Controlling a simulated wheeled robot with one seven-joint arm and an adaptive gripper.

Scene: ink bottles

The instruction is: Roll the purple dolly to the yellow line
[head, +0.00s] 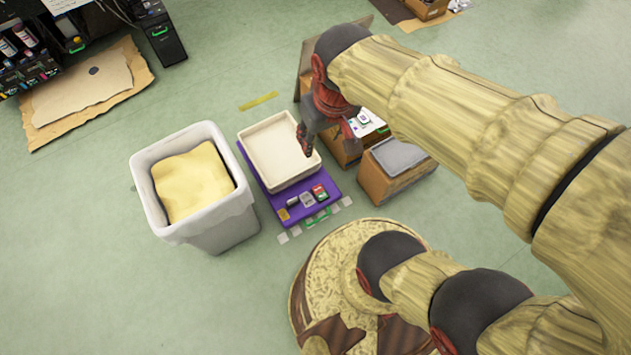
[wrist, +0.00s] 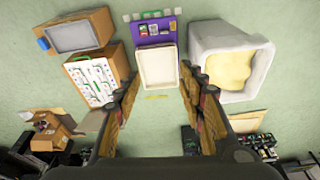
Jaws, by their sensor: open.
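The purple dolly (head: 266,197) stands on the floor below my arm and carries a cream tray (head: 262,139) and several small items at its near end. It also shows in the wrist view (wrist: 158,42). A short yellow line (head: 258,101) lies on the floor beyond the tray, apart from it; the wrist view shows this line (wrist: 157,97) between my fingers. My gripper (head: 326,134) is open and empty, above the right side of the tray in the head view. In the wrist view its fingers (wrist: 160,84) spread either side of the tray's end.
A white bin (head: 214,233) with yellow contents stands close left of the dolly. Cardboard boxes, one with a grey top (head: 397,155), stand to the right. A green piece (head: 318,217) and pale squares lie by the dolly's near edge. Floor beyond the yellow line looks clear.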

